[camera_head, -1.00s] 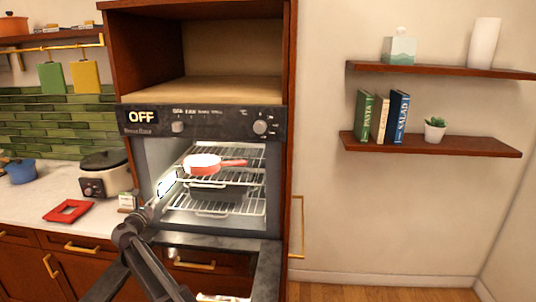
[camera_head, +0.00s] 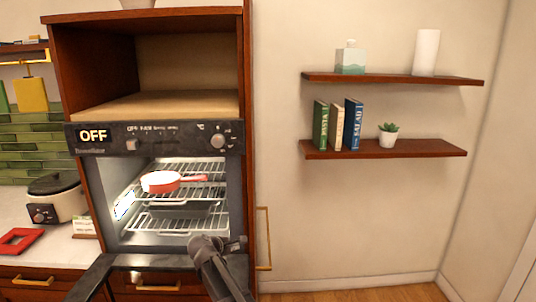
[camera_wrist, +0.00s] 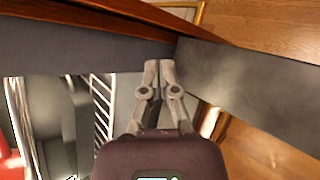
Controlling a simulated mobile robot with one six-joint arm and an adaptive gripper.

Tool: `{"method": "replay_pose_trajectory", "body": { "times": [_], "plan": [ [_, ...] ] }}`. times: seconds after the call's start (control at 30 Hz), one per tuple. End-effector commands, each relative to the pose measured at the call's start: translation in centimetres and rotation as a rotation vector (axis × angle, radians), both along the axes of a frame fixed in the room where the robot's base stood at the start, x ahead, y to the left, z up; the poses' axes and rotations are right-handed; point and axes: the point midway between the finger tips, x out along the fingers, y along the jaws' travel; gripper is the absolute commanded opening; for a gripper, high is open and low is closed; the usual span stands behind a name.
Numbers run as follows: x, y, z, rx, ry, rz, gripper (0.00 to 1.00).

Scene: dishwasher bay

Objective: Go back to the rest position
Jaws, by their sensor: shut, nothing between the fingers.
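My gripper (camera_wrist: 158,68) shows in the wrist view with its two fingers together and nothing between them. It is over the dark edge of the oven front, beside the open oven door (camera_wrist: 240,85). In the head view my arm rises at the bottom centre, in front of the oven's lower right corner; the fingertips are hard to make out there. A red pan (camera_head: 160,182) with a pale inside and a red handle sits on the upper wire rack (camera_head: 205,168) in the oven.
The oven (camera_head: 170,137) is open and its display reads OFF. Two wall shelves (camera_head: 385,149) hold books and a plant at right. The floor (camera_head: 350,292) at lower right looks clear.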

Motion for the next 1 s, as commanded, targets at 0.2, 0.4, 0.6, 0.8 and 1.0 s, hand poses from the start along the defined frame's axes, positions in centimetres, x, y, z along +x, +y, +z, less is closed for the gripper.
{"method": "replay_pose_trajectory", "body": {
  "times": [0.2,0.4,0.6,0.8,1.0],
  "plan": [
    [-3.8,-9.7,-2.7,0.253,0.052,-0.287,0.0],
    [-8.1,-16.6,-4.9,0.471,0.091,-0.562,0.0],
    [-13.1,-22.0,-6.6,0.671,0.126,-0.845,0.0],
    [-18.5,-25.9,-7.7,0.855,0.16,-1.131,0.0],
    [-23.0,-28.1,-8.2,0.997,0.193,-1.377,0.0]
  ]
}}
